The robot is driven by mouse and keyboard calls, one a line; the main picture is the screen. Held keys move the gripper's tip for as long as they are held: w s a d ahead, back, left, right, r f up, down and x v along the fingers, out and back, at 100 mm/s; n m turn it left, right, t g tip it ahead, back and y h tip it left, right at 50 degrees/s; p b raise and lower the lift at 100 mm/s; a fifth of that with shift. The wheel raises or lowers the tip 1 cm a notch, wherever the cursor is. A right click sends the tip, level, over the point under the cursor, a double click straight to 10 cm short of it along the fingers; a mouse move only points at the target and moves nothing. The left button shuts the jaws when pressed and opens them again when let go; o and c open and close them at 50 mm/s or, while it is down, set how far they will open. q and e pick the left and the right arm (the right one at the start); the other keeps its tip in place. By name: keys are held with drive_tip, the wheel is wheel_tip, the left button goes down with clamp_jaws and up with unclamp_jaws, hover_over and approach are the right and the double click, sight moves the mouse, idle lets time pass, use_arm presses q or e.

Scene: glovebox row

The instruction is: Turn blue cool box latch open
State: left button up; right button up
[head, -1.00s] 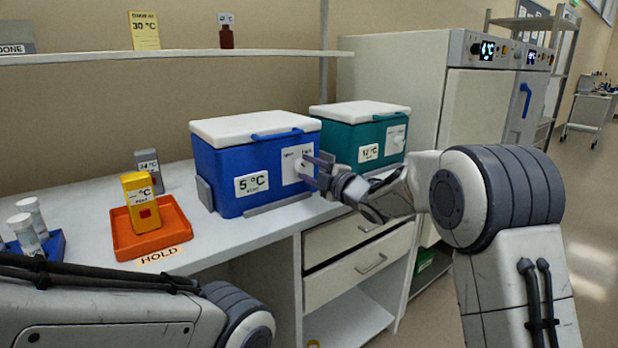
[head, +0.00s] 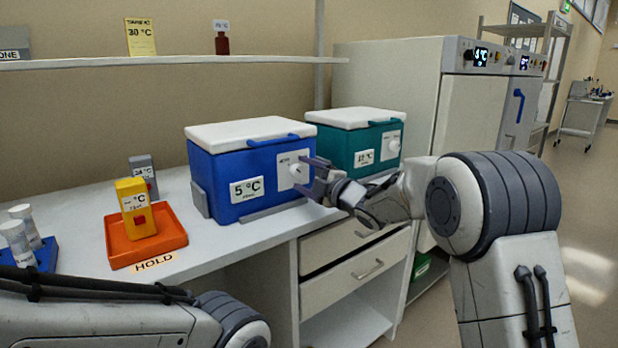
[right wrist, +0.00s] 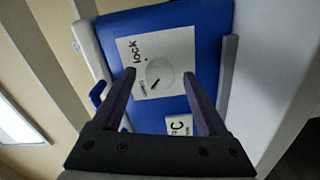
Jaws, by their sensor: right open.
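The blue cool box (head: 240,165) with a white lid stands on the bench, marked 5 °C. Its latch is a round white knob (head: 295,171) on a white label plate on the front. In the right wrist view the knob (right wrist: 160,74) has a short dark mark, and "lock" is readable beside it; the other word is hard to read. My right gripper (head: 313,177) is open in front of the knob, its fingers on either side of it in the wrist view. I cannot tell whether they touch it. My left gripper is out of view.
A teal cool box (head: 350,140) stands just right of the blue one. An orange tray (head: 175,250) holding a yellow device (head: 136,208) and a blue rack (head: 45,262) with white tubes are at left. A shelf (head: 170,61) runs above.

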drive_tip(key=v, duration=1)
drive_tip(key=shift+d, duration=0.15)
drive_tip(key=shift+s, duration=0.15)
